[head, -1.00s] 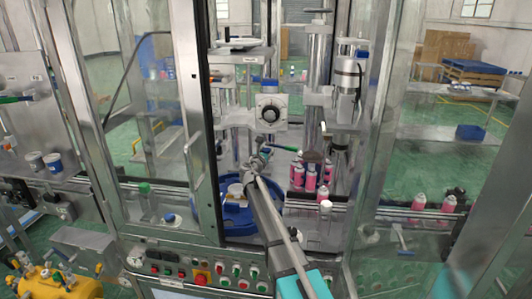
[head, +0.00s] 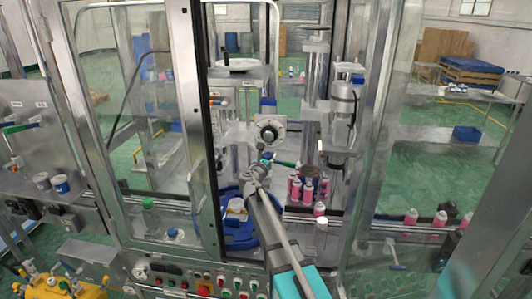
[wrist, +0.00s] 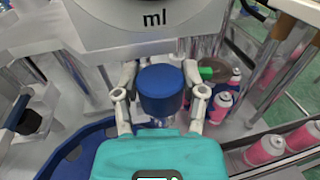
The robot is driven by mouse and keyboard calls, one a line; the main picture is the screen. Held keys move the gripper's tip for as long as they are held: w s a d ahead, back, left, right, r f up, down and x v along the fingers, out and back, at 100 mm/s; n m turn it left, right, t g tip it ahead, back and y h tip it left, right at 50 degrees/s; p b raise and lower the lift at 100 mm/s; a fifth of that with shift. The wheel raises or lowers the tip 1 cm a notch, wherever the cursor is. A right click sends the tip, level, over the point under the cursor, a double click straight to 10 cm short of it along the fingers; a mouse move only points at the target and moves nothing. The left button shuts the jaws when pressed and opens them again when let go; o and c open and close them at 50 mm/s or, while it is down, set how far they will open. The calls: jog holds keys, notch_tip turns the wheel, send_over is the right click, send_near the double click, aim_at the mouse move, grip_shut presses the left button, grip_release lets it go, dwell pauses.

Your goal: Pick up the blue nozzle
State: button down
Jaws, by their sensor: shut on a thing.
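The blue nozzle (wrist: 161,90) shows in the wrist view as a round, dark blue cap-like piece. It sits between the two grey fingers of my gripper (wrist: 160,78), which is shut on it from both sides, just below the dial marked "ml". Its underside is partly hidden behind the teal gripper body. In the head view my gripper (head: 257,170) is inside the machine, below the dial (head: 269,130). The nozzle is too small and covered there to tell clearly.
A blue round tray (head: 238,239) lies below and left of my gripper. Several pink cans (head: 307,191) stand close on the right, with more pink cans (head: 439,218) farther right. The glass door (head: 160,110) and metal posts bound the opening.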

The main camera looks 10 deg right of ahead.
aim_at(270, 157)
jog(key=s+r, duration=0.1)
jog(key=s, duration=0.2)
jog(key=s+r+p, duration=0.1)
jog(key=shift+s+r, duration=0.35)
jog(key=shift+s, duration=0.05)
jog(key=shift+s+a+r+p, duration=0.1)
jog(key=shift+s+r+p, duration=0.1)
jog(key=shift+s, duration=0.25)
jog(key=shift+s+r+p, duration=0.1)
jog(key=shift+s+p, duration=0.1)
jog(key=shift+s, duration=0.25)
jog(key=shift+f, duration=0.1)
notch_tip(270, 157, down, 7)
jog(key=b, duration=0.6)
jog(key=shift+r+b, duration=0.2)
jog(key=shift+b, duration=0.1)
jog(key=shift+s, duration=0.15)
